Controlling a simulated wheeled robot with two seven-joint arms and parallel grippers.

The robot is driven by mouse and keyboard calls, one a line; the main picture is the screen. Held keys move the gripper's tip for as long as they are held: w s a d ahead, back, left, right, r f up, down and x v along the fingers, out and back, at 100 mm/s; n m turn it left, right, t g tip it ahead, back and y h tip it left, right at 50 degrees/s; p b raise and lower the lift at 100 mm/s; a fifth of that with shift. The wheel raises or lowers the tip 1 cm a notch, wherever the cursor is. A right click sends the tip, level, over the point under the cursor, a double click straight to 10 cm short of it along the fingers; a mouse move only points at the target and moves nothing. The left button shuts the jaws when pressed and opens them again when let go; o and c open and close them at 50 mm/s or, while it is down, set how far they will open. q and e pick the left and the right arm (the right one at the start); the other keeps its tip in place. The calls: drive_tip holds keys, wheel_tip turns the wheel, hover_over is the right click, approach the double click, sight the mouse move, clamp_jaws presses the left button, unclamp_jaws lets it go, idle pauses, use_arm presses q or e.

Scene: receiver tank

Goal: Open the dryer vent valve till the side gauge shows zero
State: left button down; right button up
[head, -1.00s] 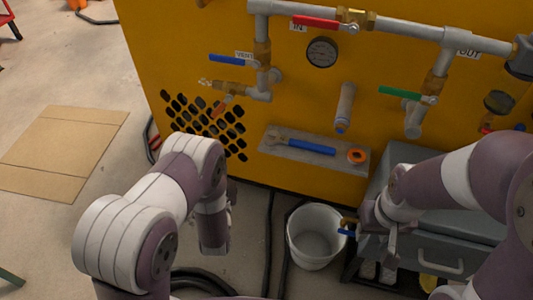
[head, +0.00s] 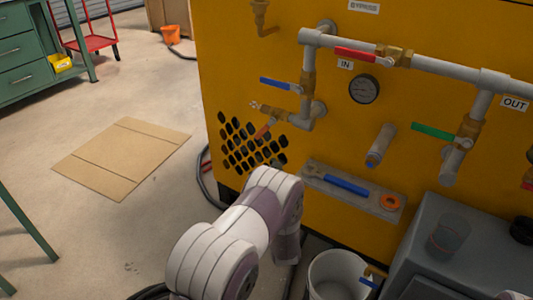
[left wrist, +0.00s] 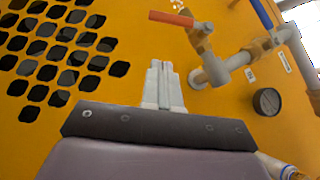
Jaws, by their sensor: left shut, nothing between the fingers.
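On the yellow panel, a blue lever (head: 280,84) lies crosswise to a grey vertical pipe. Below it, an orange-red lever (head: 266,130) on a brass side valve (head: 286,115) slants down-left. I cannot read which one is labelled as the dryer vent. The orange-red lever (left wrist: 171,18) and blue lever (left wrist: 263,13) also show in the left wrist view. The round side gauge (head: 364,89) is right of them; its needle is too small to read. My left gripper (left wrist: 162,66) is shut and empty, below the orange-red lever in the wrist view. In the head view its fingers are hidden. My right gripper is out of view.
A red lever (head: 356,55) and a green lever (head: 433,131) sit on neighbouring pipes. A shelf (head: 394,210) holds a blue-handled tool and an orange ring. A white bucket (head: 330,268) and grey cabinet (head: 425,235) stand below. Floor around the cardboard (head: 120,158) is clear.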

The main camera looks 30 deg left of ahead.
sight(265, 129)
use_arm(q)
drive_tip(key=w+a+r+b, duration=0.3)
drive_tip(key=a+r, duration=0.1)
drive_tip(key=a, duration=0.1)
drive_tip(key=shift+w+a, duration=0.2)
drive_tip(key=shift+w, duration=0.05)
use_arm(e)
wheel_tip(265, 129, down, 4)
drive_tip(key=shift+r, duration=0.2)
use_arm(q)
drive_tip(key=shift+a+r+m+t, duration=0.15)
drive_tip(key=shift+a+m+t, duration=0.35)
drive_tip(key=shift+m+t, duration=0.25)
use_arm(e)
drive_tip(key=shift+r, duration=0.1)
use_arm(q)
drive_tip(key=shift+w+a+r+p, duration=0.1)
drive_tip(key=shift+a+r+p, duration=0.3)
drive_tip(key=shift+a+p, duration=0.4)
drive_tip(key=shift+w+a+r+p, duration=0.1)
drive_tip(key=shift+a+r+p, duration=0.25)
drive_tip(key=shift+a+p, duration=0.45)
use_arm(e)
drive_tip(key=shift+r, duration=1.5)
